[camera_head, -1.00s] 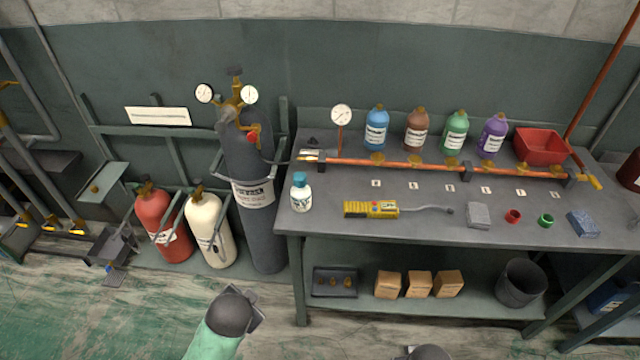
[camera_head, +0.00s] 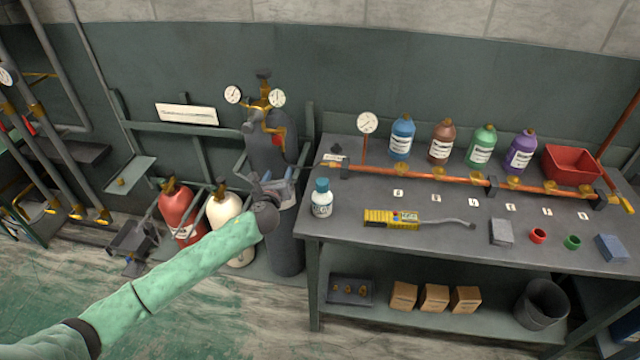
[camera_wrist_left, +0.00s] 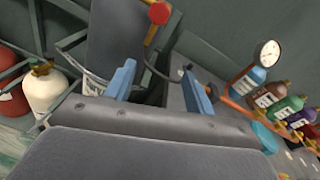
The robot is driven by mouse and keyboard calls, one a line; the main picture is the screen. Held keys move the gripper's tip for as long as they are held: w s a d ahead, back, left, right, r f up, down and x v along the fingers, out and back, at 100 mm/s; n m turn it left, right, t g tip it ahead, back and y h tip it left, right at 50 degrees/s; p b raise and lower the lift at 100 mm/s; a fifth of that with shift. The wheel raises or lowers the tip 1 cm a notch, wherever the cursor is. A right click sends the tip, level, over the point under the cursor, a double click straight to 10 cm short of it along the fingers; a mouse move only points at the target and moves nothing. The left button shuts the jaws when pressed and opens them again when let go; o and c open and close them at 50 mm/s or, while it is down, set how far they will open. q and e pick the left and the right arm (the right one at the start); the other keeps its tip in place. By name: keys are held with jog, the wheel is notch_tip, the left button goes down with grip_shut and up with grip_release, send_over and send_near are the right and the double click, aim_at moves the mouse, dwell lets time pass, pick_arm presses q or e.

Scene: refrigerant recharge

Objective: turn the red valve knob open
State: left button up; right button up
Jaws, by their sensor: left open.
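The red valve knob (camera_head: 278,140) sits on the gauge fitting at the top of the tall dark grey cylinder (camera_head: 285,250), against the back wall. It also shows at the top of the left wrist view (camera_wrist_left: 159,12), beyond the fingertips. My left gripper (camera_head: 277,180) is in front of the cylinder, below the knob and apart from it. Its two blue fingers (camera_wrist_left: 160,82) are spread with nothing between them. The gripper hides the cylinder's middle. My right gripper is not in view.
A red cylinder (camera_head: 178,212) and a cream cylinder (camera_head: 224,208) stand left of the tall one. The workbench (camera_head: 350,225) is close on its right, with a white bottle (camera_head: 322,199) near its left edge. A copper pipe (camera_head: 400,172) runs along the bench.

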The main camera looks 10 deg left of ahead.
aim_at(277, 143)
pick_arm(q)
jog(key=w+a+r+m+p, duration=0.1)
jog(key=w+m, duration=0.1)
jog(key=w, duration=0.2)
jog(key=w+a+r+m+h, duration=0.1)
jog(key=w+m, duration=0.1)
jog(key=w, duration=0.2)
jog(key=w+a+r+m+t+p, duration=0.1)
jog(key=w+m, duration=0.1)
jog(key=w, duration=0.2)
jog(key=shift+w+a+r+p, duration=0.15)
jog(key=shift+w+r+p, duration=0.05)
jog(key=shift+p, duration=0.15)
jog(key=shift+w+f, duration=0.1)
jog(key=shift+w, duration=0.4)
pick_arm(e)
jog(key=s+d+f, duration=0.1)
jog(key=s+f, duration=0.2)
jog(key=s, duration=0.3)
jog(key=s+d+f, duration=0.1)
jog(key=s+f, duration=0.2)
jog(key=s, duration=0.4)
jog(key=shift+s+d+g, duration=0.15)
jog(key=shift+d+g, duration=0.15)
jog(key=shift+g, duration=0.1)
pick_arm(q)
jog(key=c, duration=1)
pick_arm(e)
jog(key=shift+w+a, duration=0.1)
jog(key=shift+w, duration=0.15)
